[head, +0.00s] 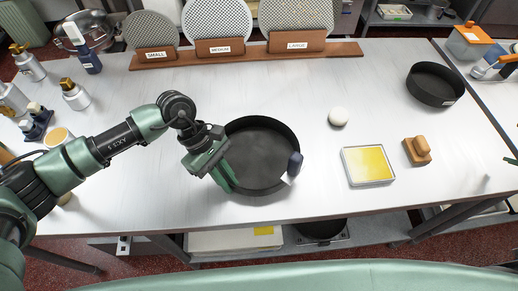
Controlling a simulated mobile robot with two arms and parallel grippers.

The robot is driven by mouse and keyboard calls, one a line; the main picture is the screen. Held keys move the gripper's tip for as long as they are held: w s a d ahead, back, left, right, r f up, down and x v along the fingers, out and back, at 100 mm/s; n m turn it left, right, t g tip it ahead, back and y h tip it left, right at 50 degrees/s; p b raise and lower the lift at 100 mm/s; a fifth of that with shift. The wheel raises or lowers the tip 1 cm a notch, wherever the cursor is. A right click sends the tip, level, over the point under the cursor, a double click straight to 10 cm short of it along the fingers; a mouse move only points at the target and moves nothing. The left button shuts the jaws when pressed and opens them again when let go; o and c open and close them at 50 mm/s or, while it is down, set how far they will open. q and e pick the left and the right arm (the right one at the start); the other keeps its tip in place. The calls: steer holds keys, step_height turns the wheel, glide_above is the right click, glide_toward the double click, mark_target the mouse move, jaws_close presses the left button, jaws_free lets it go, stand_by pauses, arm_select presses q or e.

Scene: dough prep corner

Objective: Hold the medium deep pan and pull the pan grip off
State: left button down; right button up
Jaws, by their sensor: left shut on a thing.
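The deep pan (258,150), round and dark grey, sits on the white table near its front edge, with a small white tag on its front right side. I take it as the medium one, but cannot read its tag. The pan grip (295,163), a small dark blue block, is on the pan's right rim. My left gripper (224,177) is shut on the pan's left wall, with its green fingers at the rim. The grip is across the pan from it, untouched. My right gripper is not in view.
A smaller dark pan (434,86) stands at the back right. A yellow-topped tray (367,166), a wooden press (417,151) and a white ball (338,117) lie right of the deep pan. Perforated discs stand in a labelled wooden rack (245,52) behind. Bottles crowd the left. Table between is clear.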

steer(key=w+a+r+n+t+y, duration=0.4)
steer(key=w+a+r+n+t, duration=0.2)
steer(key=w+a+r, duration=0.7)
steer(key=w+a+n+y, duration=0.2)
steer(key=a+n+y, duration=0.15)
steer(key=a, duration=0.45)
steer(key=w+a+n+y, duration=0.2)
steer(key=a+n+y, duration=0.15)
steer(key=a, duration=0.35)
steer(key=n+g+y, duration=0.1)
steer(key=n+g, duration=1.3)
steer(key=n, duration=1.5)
glide_toward(298, 156)
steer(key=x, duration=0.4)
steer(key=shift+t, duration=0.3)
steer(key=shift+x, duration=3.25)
